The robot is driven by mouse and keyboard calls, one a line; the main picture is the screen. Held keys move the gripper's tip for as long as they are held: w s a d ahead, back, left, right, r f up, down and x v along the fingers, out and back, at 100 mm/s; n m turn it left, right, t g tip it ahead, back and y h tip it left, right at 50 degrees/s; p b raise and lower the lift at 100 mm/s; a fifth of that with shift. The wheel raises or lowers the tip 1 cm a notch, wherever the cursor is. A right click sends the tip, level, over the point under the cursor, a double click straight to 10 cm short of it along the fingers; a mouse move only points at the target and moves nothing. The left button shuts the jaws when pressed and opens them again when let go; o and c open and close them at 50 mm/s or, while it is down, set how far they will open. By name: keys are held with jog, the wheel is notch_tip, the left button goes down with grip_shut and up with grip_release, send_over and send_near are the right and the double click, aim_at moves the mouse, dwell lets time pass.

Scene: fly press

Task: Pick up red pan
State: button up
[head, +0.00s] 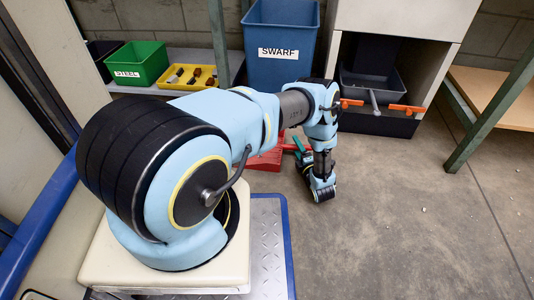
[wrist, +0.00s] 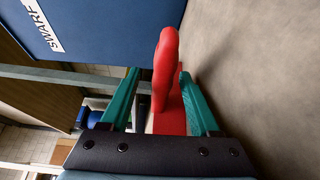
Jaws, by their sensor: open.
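The red pan (head: 264,162) is low near the floor in front of the blue bin in the head view, partly hidden behind my arm. In the wrist view, its rounded red part (wrist: 166,70) shows between the teal fingers of my gripper (wrist: 157,92). The fingers are apart, one on each side of the red part, with a gap on the left. I cannot tell whether the right finger touches it. In the head view, my gripper (head: 302,150) is low beside the pan, partly hidden by my wrist.
The blue SWARF bin (head: 282,62) stands behind the pan, close by in the wrist view (wrist: 110,25). A green bin (head: 138,65) and a yellow tray (head: 190,77) sit on a shelf at left. A black bin (head: 372,82) is at right. Floor (head: 420,210) at right is clear.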

jog(key=x, duration=0.1)
jog(key=b+x, duration=0.1)
jog(key=shift+w+a+f, duration=0.1)
jog(key=shift+w+f, duration=0.15)
jog(key=shift+w, duration=0.1)
jog(key=shift+w+r, duration=0.1)
jog(key=shift+w, duration=0.2)
grip_shut()
dwell(0.8)
